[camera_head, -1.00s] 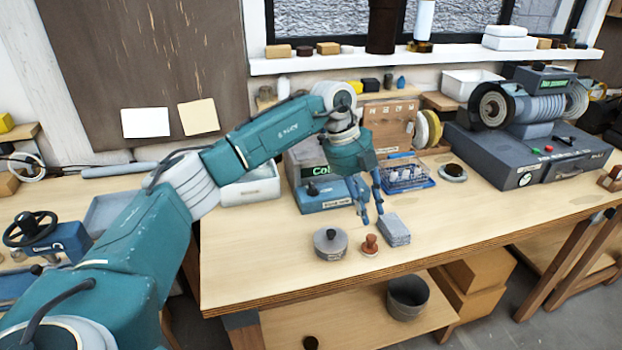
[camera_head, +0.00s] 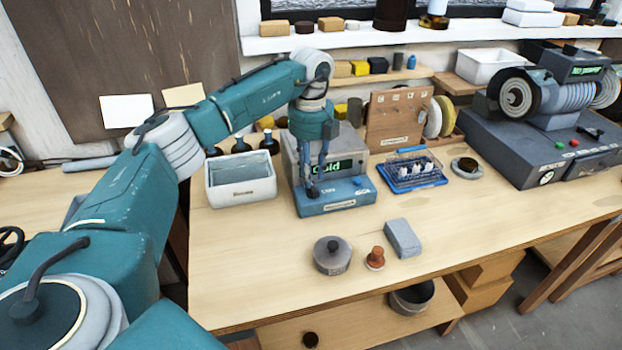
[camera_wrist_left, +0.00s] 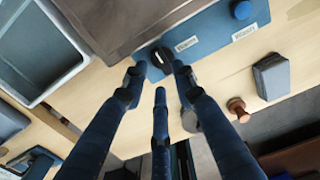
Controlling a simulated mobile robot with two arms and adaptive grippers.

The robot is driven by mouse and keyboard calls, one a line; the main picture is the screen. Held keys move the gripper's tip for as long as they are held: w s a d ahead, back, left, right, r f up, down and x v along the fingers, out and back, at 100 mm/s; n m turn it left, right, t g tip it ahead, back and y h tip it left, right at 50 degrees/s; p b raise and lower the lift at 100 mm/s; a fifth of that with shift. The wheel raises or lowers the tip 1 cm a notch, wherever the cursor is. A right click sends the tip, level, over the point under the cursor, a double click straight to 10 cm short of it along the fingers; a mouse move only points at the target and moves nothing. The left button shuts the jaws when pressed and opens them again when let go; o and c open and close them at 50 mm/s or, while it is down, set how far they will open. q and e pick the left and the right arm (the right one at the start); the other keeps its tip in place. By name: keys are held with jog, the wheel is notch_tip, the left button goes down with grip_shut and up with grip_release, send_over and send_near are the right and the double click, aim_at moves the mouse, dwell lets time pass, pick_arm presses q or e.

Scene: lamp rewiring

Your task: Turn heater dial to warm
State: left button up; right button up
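The heater is a grey box (camera_head: 290,150) with a lit display (camera_head: 327,166) reading "Cold", on a blue base (camera_head: 340,196). Its dark dial (camera_head: 313,191) is at the left of the base's top; it also shows in the left wrist view (camera_wrist_left: 161,59). My left gripper (camera_head: 315,178) points down at the dial. In the left wrist view, the fingers of my left gripper (camera_wrist_left: 161,72) are spread, with a fingertip at each side of the dial. I cannot tell whether they touch it. My right gripper is in neither view.
A white bin (camera_head: 240,190) stands left of the heater, and a blue wire rack (camera_head: 412,175) stands right. A round grey tin (camera_head: 332,257), a reddish stamp (camera_head: 375,259) and a grey block (camera_head: 402,238) lie in front. The bench front is otherwise clear.

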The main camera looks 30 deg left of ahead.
aim_at(313, 190)
pick_arm(q)
notch_tip(313, 190, down, 3)
jog(key=shift+w+a+r, duration=0.1)
jog(key=shift+w+a, duration=0.05)
jog(key=shift+f+p, duration=0.35)
jog(key=shift+f, duration=0.25)
grip_shut()
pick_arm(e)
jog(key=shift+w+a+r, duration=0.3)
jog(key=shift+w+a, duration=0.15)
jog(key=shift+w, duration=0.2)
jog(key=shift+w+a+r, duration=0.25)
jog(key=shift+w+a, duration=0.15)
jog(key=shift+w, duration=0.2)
